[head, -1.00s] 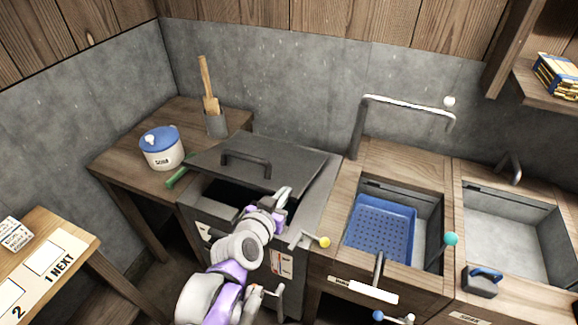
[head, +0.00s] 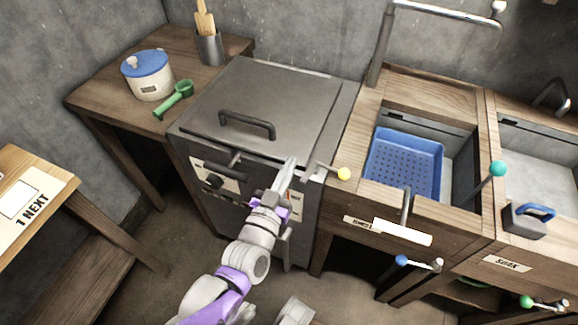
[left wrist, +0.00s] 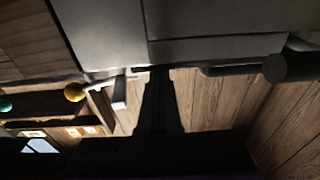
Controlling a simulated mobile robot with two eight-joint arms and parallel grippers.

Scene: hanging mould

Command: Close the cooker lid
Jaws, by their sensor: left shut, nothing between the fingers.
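The cooker lid (head: 285,95) is a flat dark grey panel with a black bar handle (head: 247,124). It lies over the top of the grey cooker (head: 232,218), and no dark interior shows. A thin dark line runs under its front edge; I cannot tell whether it is fully seated. My left gripper (head: 289,168) is shut and empty, just in front of the lid's front right edge. In the left wrist view the dark fingers (left wrist: 156,80) point at a pale grey surface; contact is unclear.
A yellow-knobbed lever (head: 343,174) sticks out right of my left gripper. A basin with a blue perforated basket (head: 403,165) is further right. A blue-lidded pot (head: 148,76) and green scoop (head: 174,100) are on the left table.

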